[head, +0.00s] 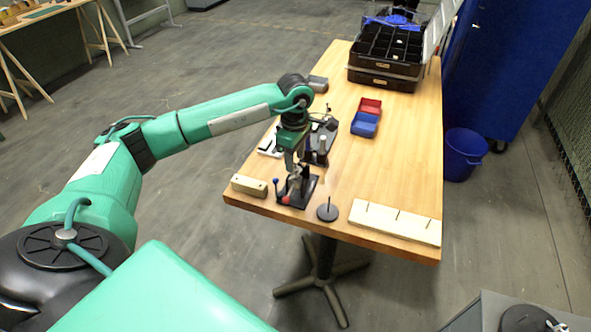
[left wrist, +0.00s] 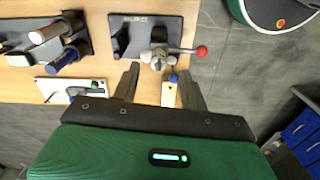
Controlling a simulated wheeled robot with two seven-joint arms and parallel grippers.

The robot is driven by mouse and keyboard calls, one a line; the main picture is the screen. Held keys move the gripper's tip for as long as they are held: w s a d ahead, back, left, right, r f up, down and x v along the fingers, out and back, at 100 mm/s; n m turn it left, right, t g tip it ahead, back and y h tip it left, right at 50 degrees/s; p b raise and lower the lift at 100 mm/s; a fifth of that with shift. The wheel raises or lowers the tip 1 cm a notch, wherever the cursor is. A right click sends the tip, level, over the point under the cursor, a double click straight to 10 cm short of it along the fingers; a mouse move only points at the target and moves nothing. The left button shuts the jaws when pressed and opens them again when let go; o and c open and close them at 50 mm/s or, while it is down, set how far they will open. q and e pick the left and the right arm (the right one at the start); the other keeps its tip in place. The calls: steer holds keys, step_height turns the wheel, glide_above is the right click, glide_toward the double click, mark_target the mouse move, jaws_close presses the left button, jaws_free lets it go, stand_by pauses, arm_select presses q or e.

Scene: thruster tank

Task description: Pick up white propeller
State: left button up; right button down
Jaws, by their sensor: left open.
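My left gripper (head: 297,172) is over the near left part of the wooden table, pointing down. In the left wrist view its two fingers (left wrist: 160,82) are apart, with nothing seen held between them. A dark-based clamp fixture (head: 300,192) with red and blue knobs is just below and beside the fingers; it also shows in the left wrist view (left wrist: 122,38). A cream block (head: 249,186), seen partly between the fingers (left wrist: 168,95), lies near the table edge. I cannot make out a white propeller for certain. My right gripper is out of view.
A white plate (head: 266,146) with small parts lies behind the gripper. A black disc with a peg (head: 327,212) and a pegged wooden board (head: 395,222) lie along the near edge. Red (head: 370,106) and blue (head: 364,125) bins stand farther back. The table's right-hand middle is clear.

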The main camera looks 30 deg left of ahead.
arm_select(q)
steer(key=shift+w+f, duration=0.1)
steer(key=shift+f, duration=1.45)
steer(key=shift+c, duration=0.6)
jaws_close()
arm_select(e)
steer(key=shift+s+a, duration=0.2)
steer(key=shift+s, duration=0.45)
arm_select(q)
steer(key=shift+r, duration=0.15)
